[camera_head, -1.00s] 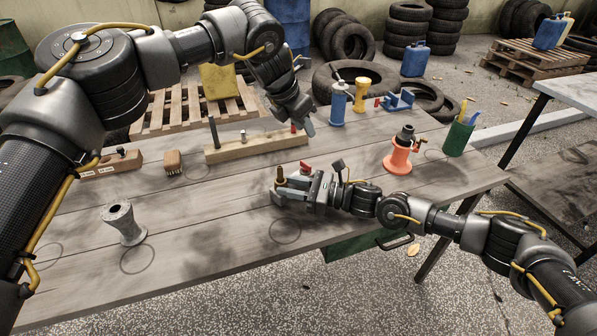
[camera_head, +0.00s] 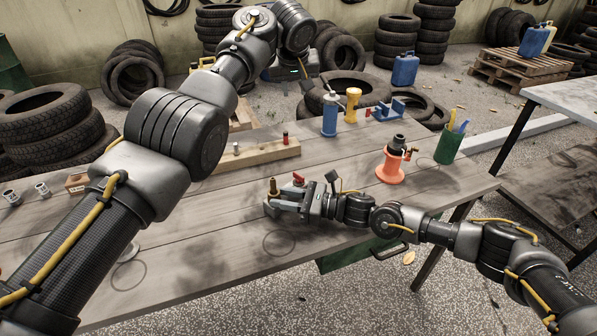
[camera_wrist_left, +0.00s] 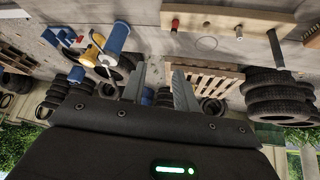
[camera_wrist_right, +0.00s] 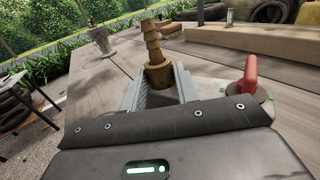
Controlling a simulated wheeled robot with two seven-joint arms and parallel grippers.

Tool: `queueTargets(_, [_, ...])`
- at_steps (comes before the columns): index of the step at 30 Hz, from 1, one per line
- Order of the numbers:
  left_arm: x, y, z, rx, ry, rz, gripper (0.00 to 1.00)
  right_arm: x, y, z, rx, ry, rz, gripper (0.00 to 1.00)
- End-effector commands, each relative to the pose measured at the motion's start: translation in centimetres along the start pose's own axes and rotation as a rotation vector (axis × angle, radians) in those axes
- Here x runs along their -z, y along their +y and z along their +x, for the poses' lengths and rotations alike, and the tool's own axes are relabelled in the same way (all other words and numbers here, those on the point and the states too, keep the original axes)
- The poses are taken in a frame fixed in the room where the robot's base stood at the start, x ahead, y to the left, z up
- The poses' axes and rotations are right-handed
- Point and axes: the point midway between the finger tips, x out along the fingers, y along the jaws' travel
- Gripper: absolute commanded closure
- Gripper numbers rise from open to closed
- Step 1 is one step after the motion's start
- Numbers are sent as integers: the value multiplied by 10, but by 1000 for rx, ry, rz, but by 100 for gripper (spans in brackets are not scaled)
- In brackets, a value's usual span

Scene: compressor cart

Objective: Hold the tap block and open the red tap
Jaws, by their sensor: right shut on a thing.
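The tap block sits on the wooden table, with an upright brass hose fitting (camera_head: 273,186) and a red tap (camera_head: 298,178). Both also show in the right wrist view, the brass fitting (camera_wrist_right: 154,50) between my fingers and the red tap (camera_wrist_right: 250,78) to their right. My right gripper (camera_wrist_right: 158,85) is shut on the block at the brass fitting; its body hides much of the block. My left gripper (camera_wrist_left: 158,75) has its fingers apart with nothing between them. It is raised over the table's far side, away from the red tap, and mostly hidden in the head view.
A wooden bar (camera_head: 262,152) with upright pins lies behind the block. An orange stand (camera_head: 390,168) and a green cup (camera_head: 450,148) stand to the right. A blue bottle (camera_head: 330,118), a yellow object (camera_head: 352,105) and a blue holder (camera_head: 388,110) stand at the far edge.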

Motion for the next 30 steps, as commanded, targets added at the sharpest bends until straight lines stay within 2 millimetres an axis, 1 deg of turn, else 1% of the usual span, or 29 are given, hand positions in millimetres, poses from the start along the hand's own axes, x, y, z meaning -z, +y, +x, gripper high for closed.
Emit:
queueTargets(1, [-21, -1, 9, 18, -94, -126, 70, 0, 0, 0, 0, 0, 0, 100])
queueTargets(3, [-48, -2, 17, 63, -214, -295, 70, 0, 0, 0, 0, 0, 0, 100])
queueTargets(6, [-80, -3, 22, 135, -349, -470, 70, 0, 0, 0, 0, 0, 0, 100])
queueTargets(9, [-103, -3, 24, 196, -439, -578, 70, 0, 0, 0, 0, 0, 0, 100])
queueTargets(13, [-117, -3, 24, 243, -494, -644, 70, 0, 0, 0, 0, 0, 0, 100])
queueTargets(17, [-120, -3, 24, 253, -506, -659, 70, 0, 0, 0, 0, 0, 0, 100])
queueTargets(20, [-122, -3, 28, 253, -505, -659, 70, 0, 0, 0, 0, 0, 0, 100])
queueTargets(23, [-128, -4, 38, 253, -505, -659, 70, 0, 0, 0, -1, 0, 0, 100])
queueTargets(30, [-152, -8, 77, 254, -504, -658, 70, 0, 0, 0, -1, 0, 0, 100])
